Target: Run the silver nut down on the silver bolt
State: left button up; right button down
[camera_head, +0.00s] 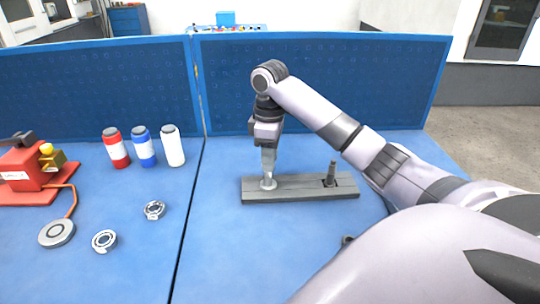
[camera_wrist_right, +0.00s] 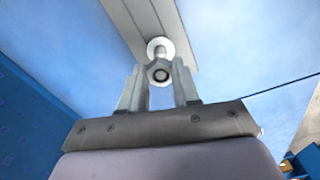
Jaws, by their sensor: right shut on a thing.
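My right gripper (camera_head: 268,172) points straight down over the left end of a grey plank, and it also shows in the wrist view (camera_wrist_right: 160,84). Its two fingers are shut on the silver nut (camera_wrist_right: 150,70), a light grey ring with a dark-rimmed hole. The silver bolt (camera_wrist_right: 158,49) stands upright on the plank, and its pale round base shows just beyond the nut. The nut lines up with the bolt's top; how far it is threaded I cannot tell. In the head view the fingers mostly hide nut and bolt. My left gripper is out of view.
The grey plank (camera_head: 301,194) also carries a dark upright bolt (camera_head: 331,172) at its right. Left are red (camera_head: 116,148), blue (camera_head: 144,147) and white (camera_head: 173,146) bottles, loose metal rings (camera_head: 104,241) and a red device (camera_head: 28,168). A blue panel (camera_head: 320,84) stands behind.

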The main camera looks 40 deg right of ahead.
jog(key=m, duration=0.7)
jog(key=shift+a, duration=0.1)
jog(key=c, duration=1.1)
grip_release()
jog(key=shift+o, duration=0.2)
jog(key=shift+s, duration=0.1)
jog(key=n, duration=1.3)
jog(key=shift+w+n, duration=0.25)
jog(key=shift+n, duration=0.05)
jog(key=n, duration=0.5)
jog(key=shift+w+n, duration=0.1)
jog(key=shift+n, duration=0.2)
jog(key=n, duration=0.4)
jog(key=shift+w+n, duration=0.1)
jog(key=shift+n, duration=0.3)
